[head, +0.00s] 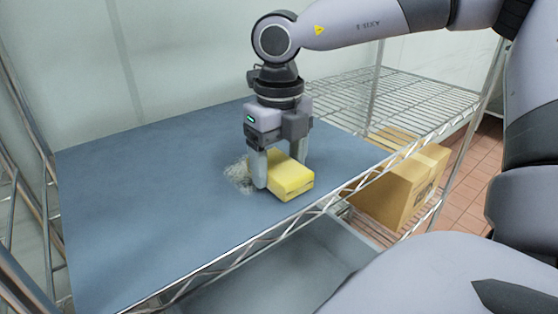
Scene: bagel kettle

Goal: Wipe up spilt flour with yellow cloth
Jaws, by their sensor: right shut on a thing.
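The yellow cloth (290,179) is a thick folded block on the blue-grey shelf surface (150,190). My right gripper (281,175) points down and is shut on the cloth, one finger on each side of it. The spilt flour (239,176) is a pale speckled patch on the surface, just left of the cloth and the near finger. Part of the patch may be hidden behind the finger and the cloth. My left gripper is not in view.
The surface lies on a wire rack with a metal front edge (236,262). A cardboard box (402,190) stands lower down at the right, below a wire shelf (400,100). A pale wall is behind. The left part of the surface is clear.

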